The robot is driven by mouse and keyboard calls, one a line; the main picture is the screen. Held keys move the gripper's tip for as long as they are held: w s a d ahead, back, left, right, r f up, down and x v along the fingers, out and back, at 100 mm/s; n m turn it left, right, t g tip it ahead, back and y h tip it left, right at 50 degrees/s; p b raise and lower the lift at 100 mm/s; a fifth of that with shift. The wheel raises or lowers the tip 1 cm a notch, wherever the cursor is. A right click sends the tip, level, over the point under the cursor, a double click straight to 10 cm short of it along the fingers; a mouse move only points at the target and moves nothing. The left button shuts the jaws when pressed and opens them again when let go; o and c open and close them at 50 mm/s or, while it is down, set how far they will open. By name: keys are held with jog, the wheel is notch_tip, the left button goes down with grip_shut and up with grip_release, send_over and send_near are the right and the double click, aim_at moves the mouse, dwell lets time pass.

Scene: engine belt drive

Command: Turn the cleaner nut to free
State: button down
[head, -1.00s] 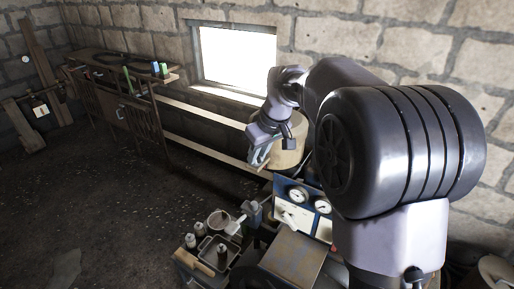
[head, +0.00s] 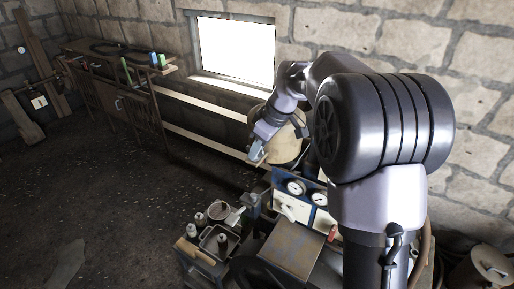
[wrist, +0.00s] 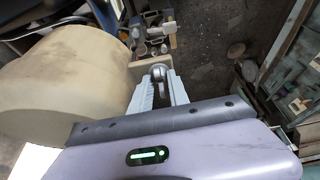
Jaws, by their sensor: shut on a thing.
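The beige round drum (wrist: 68,82), which looks like the air cleaner, fills the left of the wrist view. It also shows in the head view (head: 288,146), partly behind my arm. My gripper (wrist: 158,88) is beside the drum, shut on a small grey metal piece (wrist: 159,71) that looks like the cleaner nut. Its rounded top shows between the fingertips; the rest is hidden by the fingers. In the head view my gripper (head: 256,152) is at the drum's left side, and the nut is too small to make out there.
A panel with gauges (head: 295,188) stands below the drum. A cart with a tray and bottles (head: 215,238) is in front, beside a brown-topped metal box (head: 292,248). A bench with tools (head: 120,65) is by the back wall. The dark floor at left is mostly clear.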

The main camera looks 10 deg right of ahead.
jog(key=shift+f, duration=0.1)
jog(key=c, duration=1.3)
grip_release()
